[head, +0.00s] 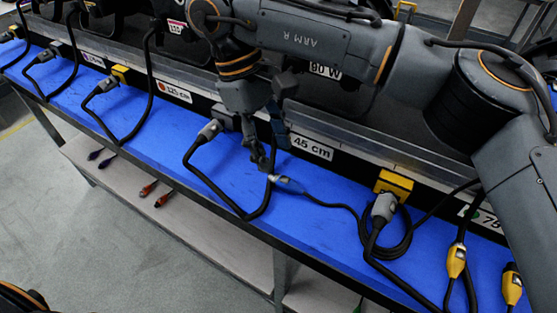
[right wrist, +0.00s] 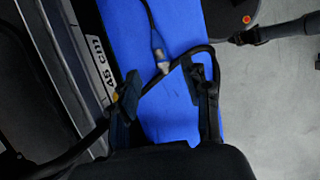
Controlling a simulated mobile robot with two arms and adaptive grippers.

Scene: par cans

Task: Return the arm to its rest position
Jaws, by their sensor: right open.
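My right arm (head: 320,38) reaches in from the right over the bench. Its gripper (head: 268,152) points down at the blue bench top, just in front of the "45 cm" label. In the right wrist view the gripper (right wrist: 165,97) has its fingers apart, with a black cable (right wrist: 151,86) crossing the gap between them. I cannot tell whether a finger touches the cable. A grey connector (head: 287,183) lies on the blue top close to the fingertips; it also shows in the right wrist view (right wrist: 162,60). My left gripper is out of view.
A black cable with a grey plug (head: 209,131) loops left of the gripper. A yellow socket (head: 394,184) with a coiled cable stands right. The lamp rack (head: 190,82) runs behind. A lower shelf (head: 190,215) holds small red and blue connectors.

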